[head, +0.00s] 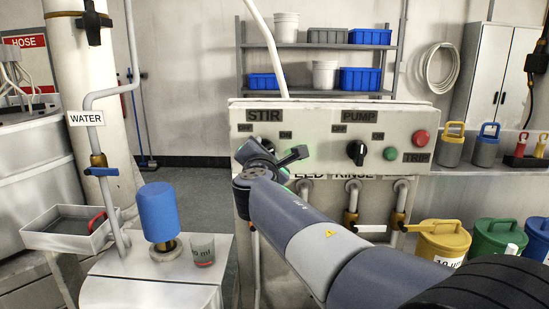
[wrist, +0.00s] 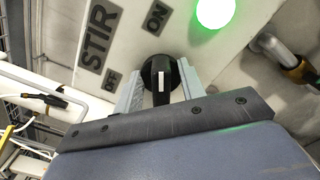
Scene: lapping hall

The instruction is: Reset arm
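My gripper (head: 277,163) is at the left part of the control panel (head: 320,109), below the STIR label (head: 264,115). In the wrist view its two fingers (wrist: 161,82) stand on either side of the black STIR knob (wrist: 158,68), with gaps visible between the fingers and the knob's grip. The gripper looks open. The knob's white mark runs roughly upright in the picture, toward the ON label (wrist: 157,17). The OFF label (wrist: 111,82) is to its left. A green lamp (wrist: 215,12) beside it is lit. In the head view my gripper hides the STIR knob.
The PUMP knob (head: 356,150), a green button (head: 390,153) and a red button (head: 420,138) are right of my gripper. Pipes with valves (head: 351,217) hang below the panel. A blue cylinder (head: 158,213) and a beaker (head: 202,249) stand left. Lidded buckets (head: 444,240) stand right.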

